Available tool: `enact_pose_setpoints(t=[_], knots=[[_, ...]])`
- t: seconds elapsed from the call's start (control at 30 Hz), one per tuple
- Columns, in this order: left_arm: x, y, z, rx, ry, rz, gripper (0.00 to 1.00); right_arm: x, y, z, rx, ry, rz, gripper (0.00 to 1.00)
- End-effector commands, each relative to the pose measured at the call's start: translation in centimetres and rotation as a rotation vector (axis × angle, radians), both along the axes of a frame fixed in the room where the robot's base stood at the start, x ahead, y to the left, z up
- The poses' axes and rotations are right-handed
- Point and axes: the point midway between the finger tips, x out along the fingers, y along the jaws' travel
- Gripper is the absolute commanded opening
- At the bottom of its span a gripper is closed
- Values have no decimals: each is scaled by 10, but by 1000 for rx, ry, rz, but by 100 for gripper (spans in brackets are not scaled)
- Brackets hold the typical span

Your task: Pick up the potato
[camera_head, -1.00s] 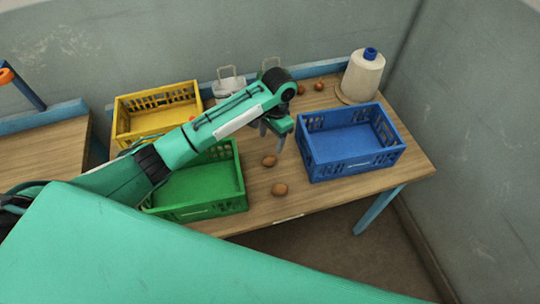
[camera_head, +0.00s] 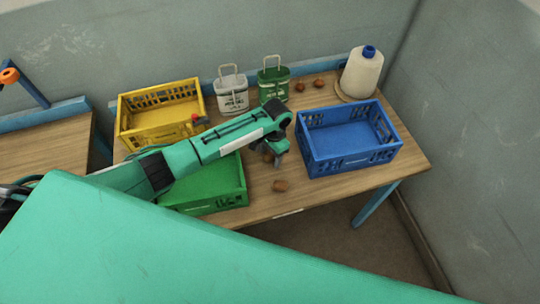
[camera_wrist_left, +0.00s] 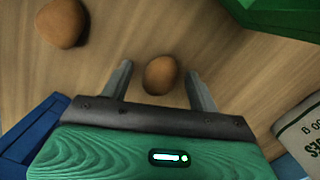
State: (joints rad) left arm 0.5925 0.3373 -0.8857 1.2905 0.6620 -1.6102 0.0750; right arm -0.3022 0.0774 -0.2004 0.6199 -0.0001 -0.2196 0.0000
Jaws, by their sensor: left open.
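A small brown potato (camera_wrist_left: 160,75) lies on the wooden table, and in the left wrist view it shows between the two fingers of my open left gripper (camera_wrist_left: 159,72). In the head view this potato (camera_head: 267,157) is partly hidden by my left gripper (camera_head: 277,158), which points down between the green and blue crates. My right gripper is not seen.
A green crate (camera_head: 217,205) stands left, a blue crate (camera_head: 350,160) right, a yellow crate (camera_head: 160,115) behind. A white container (camera_head: 232,95), a green container (camera_head: 273,85), two brown round items (camera_head: 300,87) and a cream bottle (camera_head: 361,75) stand at the back.

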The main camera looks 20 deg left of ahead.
Motion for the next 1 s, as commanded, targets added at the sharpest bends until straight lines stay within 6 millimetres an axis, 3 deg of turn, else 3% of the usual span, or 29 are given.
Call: enact_pose_setpoints(t=[0.07,0.3,0.77,1.0], knots=[[0,0,0,0,0,0,59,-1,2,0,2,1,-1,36],[0,0,0,0,0,0,13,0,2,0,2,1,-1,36],[1,0,5,-1,-2,0,13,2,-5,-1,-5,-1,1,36],[2,0,39,-3,-4,-1,13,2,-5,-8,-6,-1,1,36]])
